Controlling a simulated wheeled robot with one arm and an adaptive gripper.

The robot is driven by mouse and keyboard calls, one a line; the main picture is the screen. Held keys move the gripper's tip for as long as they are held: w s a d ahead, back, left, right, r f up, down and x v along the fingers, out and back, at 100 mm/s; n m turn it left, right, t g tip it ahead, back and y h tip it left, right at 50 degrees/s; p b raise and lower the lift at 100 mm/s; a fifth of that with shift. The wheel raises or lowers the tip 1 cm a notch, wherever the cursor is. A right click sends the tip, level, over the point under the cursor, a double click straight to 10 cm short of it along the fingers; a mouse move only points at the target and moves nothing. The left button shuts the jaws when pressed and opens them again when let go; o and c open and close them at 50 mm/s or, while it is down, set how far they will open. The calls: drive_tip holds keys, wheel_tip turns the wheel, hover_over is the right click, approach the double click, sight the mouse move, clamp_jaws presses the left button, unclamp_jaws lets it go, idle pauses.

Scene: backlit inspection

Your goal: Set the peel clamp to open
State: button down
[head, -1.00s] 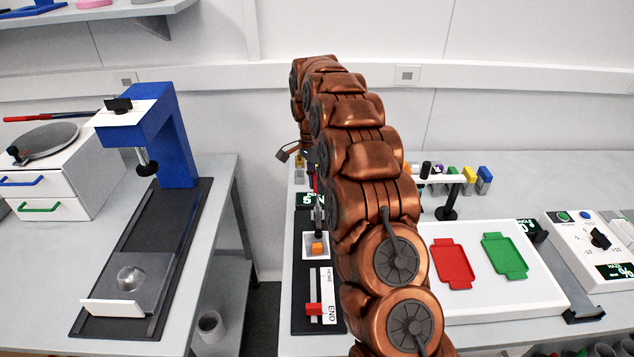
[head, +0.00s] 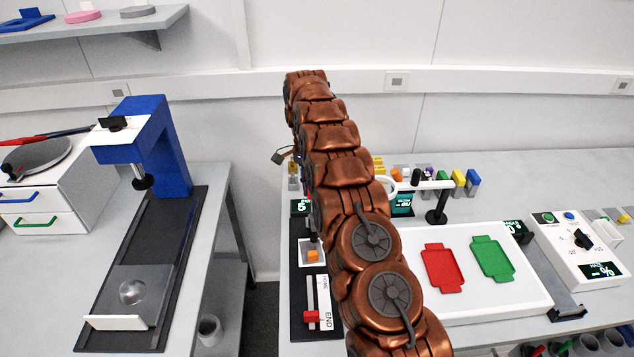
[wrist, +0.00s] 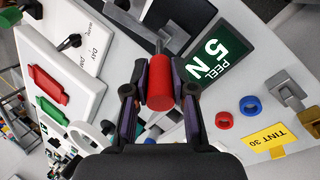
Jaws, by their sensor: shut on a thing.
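In the wrist view, my gripper (wrist: 160,92) is shut on a red cylindrical knob (wrist: 158,80), one finger on each side. A metal rod runs up from the knob toward a grey and dark mechanism (wrist: 170,30). I cannot tell from this view how the clamp is set. In the head view, the peel station's black base (head: 300,325) is partly hidden by my copper arm. My gripper is hidden there.
A white board with red (head: 441,268) and green (head: 492,258) trays lies right of my arm. A dial box (head: 580,245) stands farther right. A blue-framed press (head: 150,140) stands on the left table, across a gap. Blue and red rings (wrist: 250,104) lie near the display.

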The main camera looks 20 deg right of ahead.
drive_tip(key=shift+w, duration=0.1)
idle(0.3)
drive_tip(key=c, duration=1)
unclamp_jaws()
